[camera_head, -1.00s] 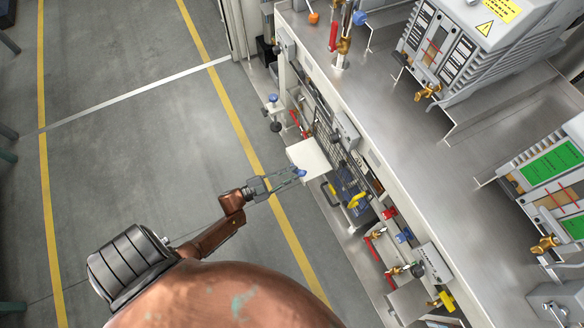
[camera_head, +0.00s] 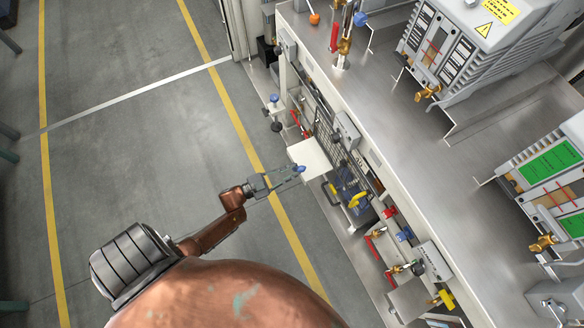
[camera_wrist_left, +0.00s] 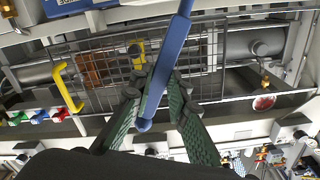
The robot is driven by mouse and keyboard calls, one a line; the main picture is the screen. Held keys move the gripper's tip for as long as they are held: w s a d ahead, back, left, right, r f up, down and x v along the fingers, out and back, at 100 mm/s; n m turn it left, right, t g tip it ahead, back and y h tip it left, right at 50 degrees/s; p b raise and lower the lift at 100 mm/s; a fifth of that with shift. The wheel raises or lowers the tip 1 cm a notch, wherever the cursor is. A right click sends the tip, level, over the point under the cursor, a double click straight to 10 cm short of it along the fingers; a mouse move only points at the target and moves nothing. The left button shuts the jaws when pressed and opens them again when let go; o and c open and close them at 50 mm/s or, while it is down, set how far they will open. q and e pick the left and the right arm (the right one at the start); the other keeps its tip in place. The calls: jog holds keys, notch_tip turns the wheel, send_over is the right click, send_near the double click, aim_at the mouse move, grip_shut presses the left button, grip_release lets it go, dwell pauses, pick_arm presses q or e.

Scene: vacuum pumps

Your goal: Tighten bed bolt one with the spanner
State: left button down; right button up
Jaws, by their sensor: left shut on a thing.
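My left gripper (camera_head: 297,170) reaches in from the left to the low front of the bench. It is shut on a blue spanner (camera_wrist_left: 162,65). In the wrist view the left gripper (camera_wrist_left: 155,88) has its green fingers on both sides of the blue shaft. The shaft runs from the top edge down to a rounded end between the fingers. In the head view only a small blue part of the spanner (camera_head: 301,168) shows at the fingertips. The spanner's far end is out of the wrist view. I cannot pick out bed bolt one. My right gripper is not in view.
A white plate (camera_head: 311,157) lies right by the gripper. A wire mesh guard (camera_wrist_left: 110,75) and a yellow handle (camera_wrist_left: 67,88) are close by. A blue machine with a yellow part (camera_head: 357,199) sits under the bench (camera_head: 400,130). The floor to the left is clear.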

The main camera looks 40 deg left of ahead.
pick_arm(q)
jog(key=shift+w+a+n+p, duration=0.2)
jog(key=shift+a+n+p, duration=0.2)
jog(key=shift+a+n, duration=0.5)
dwell(1.4)
